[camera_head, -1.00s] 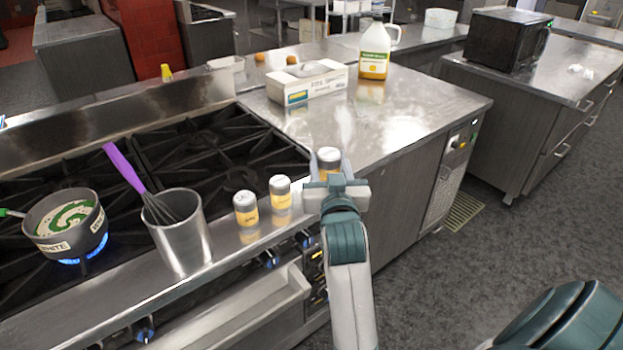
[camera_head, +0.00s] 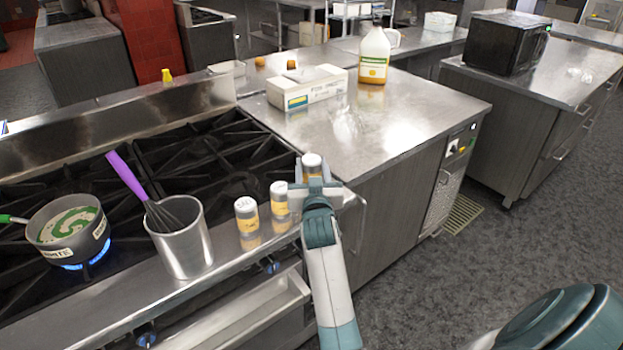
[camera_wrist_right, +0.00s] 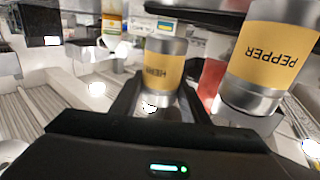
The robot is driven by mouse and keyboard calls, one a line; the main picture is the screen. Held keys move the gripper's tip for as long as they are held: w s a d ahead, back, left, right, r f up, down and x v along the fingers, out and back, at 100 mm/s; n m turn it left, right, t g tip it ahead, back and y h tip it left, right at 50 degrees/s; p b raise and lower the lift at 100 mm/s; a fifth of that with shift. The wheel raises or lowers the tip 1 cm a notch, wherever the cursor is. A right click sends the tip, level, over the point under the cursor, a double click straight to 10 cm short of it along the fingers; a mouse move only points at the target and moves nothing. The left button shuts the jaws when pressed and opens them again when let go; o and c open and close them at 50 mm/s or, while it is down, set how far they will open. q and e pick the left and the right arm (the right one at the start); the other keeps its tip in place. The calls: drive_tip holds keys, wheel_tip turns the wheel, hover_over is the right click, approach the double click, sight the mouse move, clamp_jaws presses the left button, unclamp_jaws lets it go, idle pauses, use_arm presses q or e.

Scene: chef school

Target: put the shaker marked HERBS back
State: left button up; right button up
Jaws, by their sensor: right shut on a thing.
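The HERBS shaker (camera_head: 312,163) has a silver top and a yellow label. My right gripper (camera_head: 314,184) is shut on it at the right end of the stove's front ledge. The shaker's lower part is hidden behind the gripper; I cannot tell whether its base touches the ledge. In the right wrist view the HERBS shaker (camera_wrist_right: 162,70) appears upside down between the fingers (camera_wrist_right: 158,98). The PEPPER shaker (camera_head: 280,202) stands just left of it, and shows large in the wrist view (camera_wrist_right: 268,55). The SALT shaker (camera_head: 247,217) stands farther left. My left gripper is out of view.
A metal cup (camera_head: 182,243) with a purple-handled whisk (camera_head: 127,175) stands left on the ledge. A pot (camera_head: 70,237) sits over a blue flame. A white box (camera_head: 307,88) and a jug (camera_head: 374,55) stand on the steel counter (camera_head: 400,115), whose near part is clear.

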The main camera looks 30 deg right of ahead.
wheel_tip(320, 180, down, 4)
drive_tip(key=shift+r+p, duration=0.25)
drive_tip(key=shift+p, duration=0.2)
drive_tip(key=shift+f, duration=0.2)
drive_tip(key=shift+f, duration=0.15)
drive_tip(key=o, duration=1.2)
